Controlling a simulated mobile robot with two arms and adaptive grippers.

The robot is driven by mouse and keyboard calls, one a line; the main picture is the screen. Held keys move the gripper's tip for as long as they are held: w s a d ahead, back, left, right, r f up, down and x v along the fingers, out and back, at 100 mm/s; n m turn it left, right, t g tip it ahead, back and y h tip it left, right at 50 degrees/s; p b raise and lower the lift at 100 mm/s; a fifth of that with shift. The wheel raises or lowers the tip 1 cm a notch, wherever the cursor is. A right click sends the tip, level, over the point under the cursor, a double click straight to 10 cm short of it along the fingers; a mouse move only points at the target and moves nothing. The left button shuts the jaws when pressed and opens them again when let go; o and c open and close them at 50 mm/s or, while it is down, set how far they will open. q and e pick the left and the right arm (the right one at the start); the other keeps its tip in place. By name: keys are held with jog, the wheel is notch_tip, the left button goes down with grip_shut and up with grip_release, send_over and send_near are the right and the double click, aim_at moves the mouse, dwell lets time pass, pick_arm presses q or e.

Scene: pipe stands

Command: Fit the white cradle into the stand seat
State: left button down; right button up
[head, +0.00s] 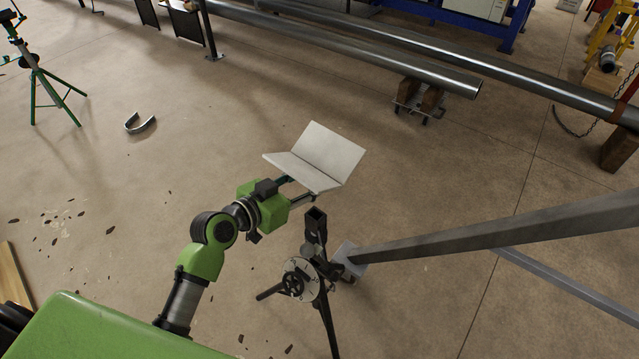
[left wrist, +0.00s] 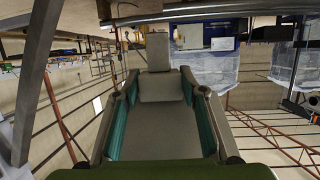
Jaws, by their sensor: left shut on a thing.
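The white cradle (head: 322,157) is a V-shaped plate in the middle of the head view, held up in the air. My left gripper (head: 300,188) is shut on its near lower side. In the left wrist view, the fingers with teal pads (left wrist: 162,110) stand on either side of grey surfaces; I cannot tell clearly which of these belong to the cradle. The stand seat (head: 315,214) is the dark square open tube on top of the black stand (head: 320,262). The cradle appears above and apart from the seat in the picture. My right gripper is not in view.
A long grey beam (head: 500,229) runs from beside the stand to the right edge. Long steel pipes (head: 420,66) lie across the back on wooden-block supports. A curved metal piece (head: 141,126) lies on the floor at left, near a green tripod (head: 48,88). Floor left of the cradle is mostly clear.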

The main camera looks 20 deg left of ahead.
pick_arm(q)
jog(key=shift+f+b, duration=0.45)
jog(key=shift+f, duration=0.45)
notch_tip(320, 180, down, 6)
jog(key=b, duration=0.4)
jog(key=shift+r+b, duration=0.2)
jog(key=shift+b, duration=0.2)
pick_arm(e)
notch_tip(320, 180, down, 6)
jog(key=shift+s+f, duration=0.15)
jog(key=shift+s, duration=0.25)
pick_arm(q)
jog(key=shift+f+b, duration=0.4)
jog(key=shift+f, duration=0.25)
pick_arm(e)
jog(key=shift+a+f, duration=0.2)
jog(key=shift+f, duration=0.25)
